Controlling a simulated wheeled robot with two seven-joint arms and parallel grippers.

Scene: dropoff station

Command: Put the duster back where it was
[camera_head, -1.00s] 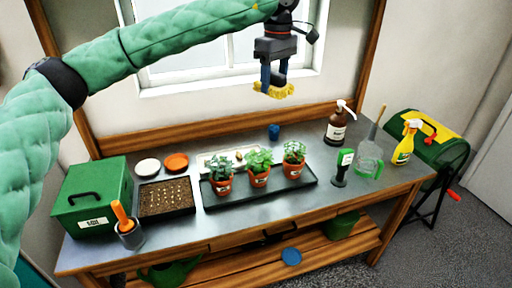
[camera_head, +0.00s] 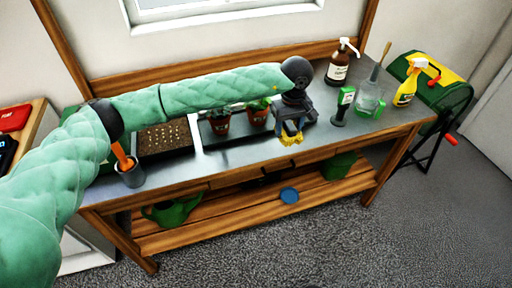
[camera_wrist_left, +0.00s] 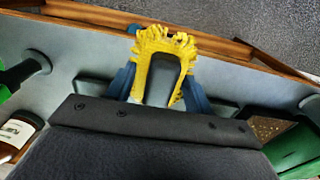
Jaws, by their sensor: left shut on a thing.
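The duster (camera_head: 291,139) has a yellow fringe and a dark body. My left gripper (camera_head: 290,129) is shut on it and holds it over the front part of the bench, near the front edge. In the left wrist view the duster (camera_wrist_left: 187,48) sits between the blue fingers of my left gripper (camera_wrist_left: 160,85), fringe toward the bench's wooden front edge. Whether it touches the bench top cannot be told. My right gripper is not in view.
The grey bench (camera_head: 235,155) carries potted plants (camera_head: 219,122), partly hidden by my arm, a seed tray (camera_head: 166,138) and a cup with an orange-handled tool (camera_head: 130,174). A green-headed tool (camera_head: 344,104), brown bottle (camera_head: 338,68) and yellow sprayer (camera_head: 407,84) stand right. A watering can (camera_head: 174,209) is below.

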